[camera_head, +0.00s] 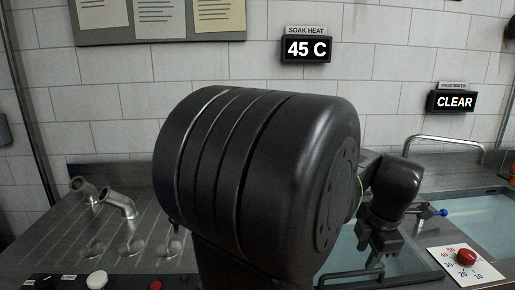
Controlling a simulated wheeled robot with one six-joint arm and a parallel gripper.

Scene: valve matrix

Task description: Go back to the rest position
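My gripper (376,262) is at the lower right of the head view, pointing down in front of a water-filled basin (418,262). My own large black arm joint fills the middle of the view and hides much of the bench. The gripper's fingers are small and dark, so I cannot tell whether they are open or shut. I see nothing clearly held. A red knob (466,257) on a white dial plate (486,271) is to the right of the gripper, apart from it. A blue-tipped lever (440,212) is just behind and right of the gripper.
A "SOAK HEAT" display (306,48) reads 45 C and a second display (453,101) reads CLEAR. Metal pipe ends (120,203) stand on the left drainboard (60,245). A white knob (97,280) sits at the front left. A second basin (478,220) is at right.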

